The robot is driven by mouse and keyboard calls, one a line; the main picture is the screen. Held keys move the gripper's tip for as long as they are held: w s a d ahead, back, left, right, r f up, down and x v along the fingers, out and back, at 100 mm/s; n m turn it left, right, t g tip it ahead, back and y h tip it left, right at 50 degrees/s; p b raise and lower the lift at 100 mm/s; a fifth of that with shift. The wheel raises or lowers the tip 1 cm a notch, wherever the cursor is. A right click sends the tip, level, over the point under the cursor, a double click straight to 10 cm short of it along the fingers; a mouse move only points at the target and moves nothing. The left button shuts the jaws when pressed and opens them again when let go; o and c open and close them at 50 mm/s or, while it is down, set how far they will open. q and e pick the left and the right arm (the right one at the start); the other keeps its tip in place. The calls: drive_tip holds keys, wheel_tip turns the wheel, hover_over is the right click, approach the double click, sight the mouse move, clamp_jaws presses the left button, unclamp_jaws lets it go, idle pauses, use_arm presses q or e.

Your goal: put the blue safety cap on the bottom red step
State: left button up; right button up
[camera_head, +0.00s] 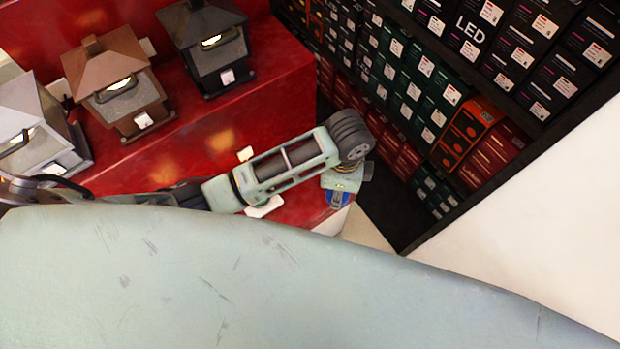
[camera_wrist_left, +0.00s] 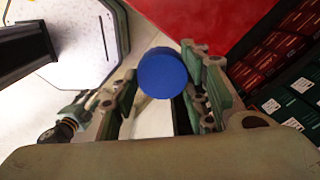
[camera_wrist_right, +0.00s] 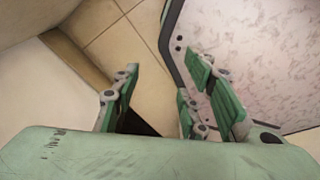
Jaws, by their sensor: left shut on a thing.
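The blue safety cap (camera_head: 338,198) is in my left gripper (camera_head: 340,186), at the right end of the red steps in the head view. In the left wrist view the round blue cap (camera_wrist_left: 163,73) sits between the fingers of the left gripper (camera_wrist_left: 167,88), which is shut on it. The bottom red step (camera_head: 300,204) lies behind and beside the gripper, partly hidden by my arm. Whether the cap touches the step cannot be told. My right gripper (camera_wrist_right: 158,88) is open and empty in the right wrist view, with tiled floor beyond it.
Grey and brown lanterns (camera_head: 110,82) stand on a higher red step (camera_head: 270,75). A dark shelf (camera_head: 480,75) of boxed bulbs runs along the right. A white label (camera_head: 264,207) shows near my left arm. Red surface (camera_wrist_left: 205,20) shows above the cap in the left wrist view.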

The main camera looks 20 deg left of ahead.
use_arm(q)
drive_tip(key=w+a+f, duration=0.1)
drive_tip(key=a+f, duration=0.2)
drive_tip(key=w+a+f, duration=0.2)
drive_tip(key=a+f, duration=0.1)
drive_tip(key=w+a+f, duration=0.1)
drive_tip(key=a+f, duration=0.2)
drive_tip(key=shift+w+a+f+b, duration=0.1)
drive_tip(key=shift+w+f+b, duration=0.2)
drive_tip(key=shift+w, duration=0.1)
drive_tip(key=shift+f, duration=0.3)
use_arm(e)
drive_tip(key=shift+s+f, duration=0.35)
drive_tip(key=shift+s, duration=0.55)
use_arm(q)
drive_tip(key=shift+f, duration=0.1)
drive_tip(key=o, duration=1.1)
drive_tip(key=shift+c, duration=0.2)
use_arm(e)
drive_tip(key=shift+s, duration=0.2)
use_arm(q)
wheel_tip(320, 180, up, 12)
drive_tip(key=p, duration=0.1)
use_arm(e)
drive_tip(key=shift+r, duration=0.7)
